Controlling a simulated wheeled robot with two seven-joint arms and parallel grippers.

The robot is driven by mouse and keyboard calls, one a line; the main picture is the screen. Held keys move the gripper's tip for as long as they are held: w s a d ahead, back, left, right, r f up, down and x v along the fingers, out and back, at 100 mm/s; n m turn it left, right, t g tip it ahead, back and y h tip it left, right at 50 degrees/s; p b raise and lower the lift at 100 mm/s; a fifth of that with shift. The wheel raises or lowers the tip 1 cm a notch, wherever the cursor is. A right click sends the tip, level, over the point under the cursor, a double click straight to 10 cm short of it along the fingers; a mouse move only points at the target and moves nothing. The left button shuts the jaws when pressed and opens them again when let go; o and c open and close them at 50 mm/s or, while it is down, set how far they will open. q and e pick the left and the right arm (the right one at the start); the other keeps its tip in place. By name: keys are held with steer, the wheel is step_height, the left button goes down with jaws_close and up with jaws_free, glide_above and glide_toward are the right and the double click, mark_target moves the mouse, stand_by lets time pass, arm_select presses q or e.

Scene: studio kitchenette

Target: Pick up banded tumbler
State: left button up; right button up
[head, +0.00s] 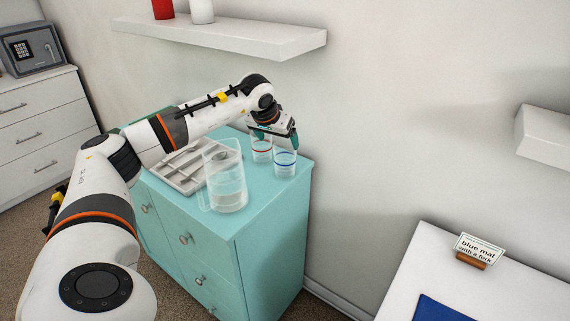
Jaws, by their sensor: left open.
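Two clear tumblers stand upright at the back right of the teal cabinet top. One tumbler has a red band (262,155) and the other, nearer the right edge, has a blue band (285,166). My left gripper (276,140) is open at the tumblers' rims, with its right finger by the blue-banded one and its left finger by the red-banded one. The gripper hides part of both rims, and I cannot tell whether it touches either. My right gripper is out of view.
A clear pitcher (228,187) stands in front of the tumblers. A grey divided tray (177,177) lies to its left, partly behind my arm. A white wall shelf (235,37) is above. A white table (405,288) with a blue mat (440,309) and a sign (479,249) is at right.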

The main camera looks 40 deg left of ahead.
mark_target(285, 149)
arm_select(q)
steer(key=x, duration=0.7)
steer(key=shift+w+f+p, duration=0.2)
steer(key=shift+w+p, duration=0.1)
steer(key=shift+w, duration=0.1)
steer(key=c, duration=1.2)
steer(key=shift+r, duration=0.15)
